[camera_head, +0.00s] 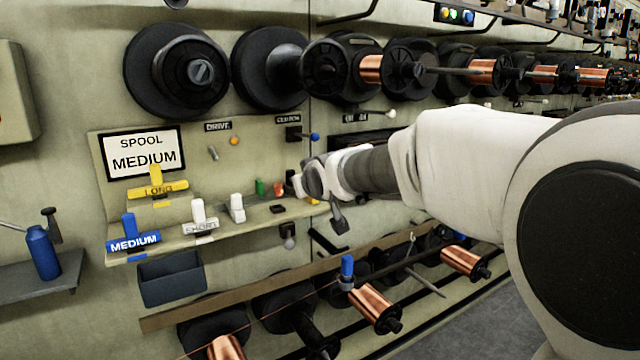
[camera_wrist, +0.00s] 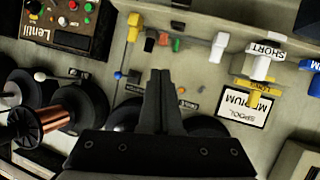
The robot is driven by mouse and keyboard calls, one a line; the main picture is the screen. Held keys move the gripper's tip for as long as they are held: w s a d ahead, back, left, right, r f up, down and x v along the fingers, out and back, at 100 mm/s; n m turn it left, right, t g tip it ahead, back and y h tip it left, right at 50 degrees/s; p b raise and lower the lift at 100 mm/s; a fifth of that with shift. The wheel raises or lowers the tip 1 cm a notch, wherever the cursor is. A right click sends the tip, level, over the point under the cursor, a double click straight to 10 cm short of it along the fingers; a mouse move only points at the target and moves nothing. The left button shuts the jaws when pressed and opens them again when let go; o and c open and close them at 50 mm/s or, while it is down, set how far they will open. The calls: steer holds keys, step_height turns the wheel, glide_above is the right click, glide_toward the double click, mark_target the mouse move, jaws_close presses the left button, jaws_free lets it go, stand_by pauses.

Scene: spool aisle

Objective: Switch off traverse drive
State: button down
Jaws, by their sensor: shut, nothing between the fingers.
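The panel carries a label reading DRIVE (camera_head: 217,126). Below it are a small grey toggle lever (camera_head: 213,153) and an orange lamp (camera_head: 235,140). The lamp also shows in the wrist view (camera_wrist: 181,90), just right of my fingers, with the label upside down. My gripper (camera_head: 294,184) is in front of the panel, right of and lower than the toggle, apart from it. In the wrist view my gripper (camera_wrist: 160,73) has its two dark fingers together, holding nothing. The toggle's tilt is too small to read surely.
A ledge below holds green (camera_head: 260,187) and red (camera_head: 279,188) pieces, white blocks, and yellow LONG (camera_head: 158,189) and blue MEDIUM (camera_head: 133,241) tagged handles. A blue-knobbed lever (camera_head: 313,136) sits right of the toggle. Black spools (camera_head: 176,70) line the wall above; copper spools hang below.

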steer(key=s+d+f+m+g+h, duration=0.2)
steer(key=s+d, duration=0.4)
steer(key=s, duration=0.3)
steer(key=s+d+f+m+g+h, duration=0.1)
steer(key=s+d, duration=0.6)
steer(key=s, duration=0.2)
steer(key=s+d+f+m+g, duration=0.15)
steer(key=s+f, duration=0.25)
steer(key=s, duration=0.5)
steer(key=s+d+f+m+g, duration=0.1)
steer(key=s+d+f+g, duration=0.2)
steer(key=s, duration=0.6)
step_height(320, 180, up, 27)
steer(key=p, duration=2.8)
steer(key=shift+s+h, duration=0.25)
steer(key=shift+h, duration=0.15)
steer(key=shift+w+f+t, duration=0.1)
steer(key=shift+w+t, duration=0.05)
steer(key=shift+t, duration=0.1)
